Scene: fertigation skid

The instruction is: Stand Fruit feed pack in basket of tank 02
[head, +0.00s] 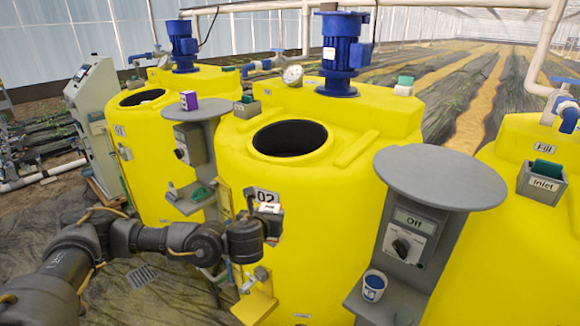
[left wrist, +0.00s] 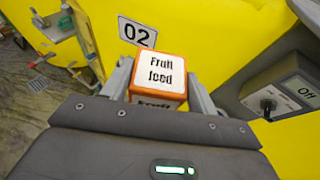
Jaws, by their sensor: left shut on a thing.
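The Fruit feed pack (left wrist: 158,75) is a small white box with orange edges, its lettered top and front facing the left wrist camera. My left gripper (left wrist: 160,92) is shut on it, one finger on each side. In the head view my left gripper (head: 268,222) is in front of tank 02 (head: 335,190), just below its 02 label, and the pack (head: 270,208) shows small and pale there. A grey box (head: 247,110) with a green thing in it is on the tank's upper left; I cannot tell whether it is the basket. My right gripper is out of view.
A grey pedestal (head: 440,178) with a round top and an Off switch stands right of the gripper. A blue-and-white cup (head: 374,286) is on its low shelf. A yellow bracket (head: 258,306) is below the gripper. A purple box (head: 189,100) stands on another pedestal at left.

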